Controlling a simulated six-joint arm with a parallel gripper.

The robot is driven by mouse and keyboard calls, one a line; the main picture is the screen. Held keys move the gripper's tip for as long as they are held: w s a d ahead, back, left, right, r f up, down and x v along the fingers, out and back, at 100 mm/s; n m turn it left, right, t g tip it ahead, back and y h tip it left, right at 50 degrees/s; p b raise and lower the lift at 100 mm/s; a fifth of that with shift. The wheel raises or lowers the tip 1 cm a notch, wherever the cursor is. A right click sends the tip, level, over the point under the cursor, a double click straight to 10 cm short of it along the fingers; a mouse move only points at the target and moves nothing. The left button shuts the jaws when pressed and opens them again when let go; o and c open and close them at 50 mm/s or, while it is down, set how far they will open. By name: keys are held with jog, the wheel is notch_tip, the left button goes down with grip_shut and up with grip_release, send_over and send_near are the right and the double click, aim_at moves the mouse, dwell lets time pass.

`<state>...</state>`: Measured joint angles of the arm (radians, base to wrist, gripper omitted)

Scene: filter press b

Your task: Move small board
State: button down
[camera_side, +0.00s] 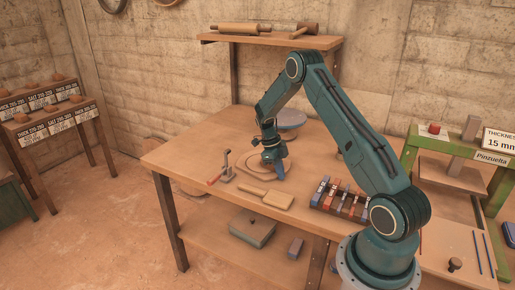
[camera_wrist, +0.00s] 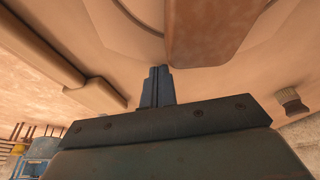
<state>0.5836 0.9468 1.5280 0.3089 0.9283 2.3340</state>
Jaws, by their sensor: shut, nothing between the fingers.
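My gripper (camera_side: 280,173) points down over the middle of the wooden table, close above or at its surface. In the wrist view its dark fingers (camera_wrist: 157,86) are together with nothing between them. A small light wooden board (camera_side: 278,199) lies flat on the table in front of the gripper, apart from it. Another pale wooden piece (camera_side: 251,190) lies at its left end. In the wrist view a long pale wooden piece (camera_wrist: 35,45) and a shorter block (camera_wrist: 95,95) lie to the left. A brown wooden piece (camera_wrist: 208,30) shows just beyond the fingers; I cannot tell which is the small board.
A clamp-like tool with a red handle (camera_side: 224,170) stands left of the gripper. A row of coloured blocks (camera_side: 340,199) lies to the right. A grey-blue round disc (camera_side: 291,119) stands behind. The table's left end (camera_side: 172,156) is clear.

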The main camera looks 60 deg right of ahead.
jog(key=shift+w, duration=0.65)
jog(key=shift+s, duration=0.1)
jog(key=shift+s, duration=1.75)
jog(key=shift+r, duration=0.35)
jog(key=v, duration=0.9)
jog(key=shift+r, duration=0.1)
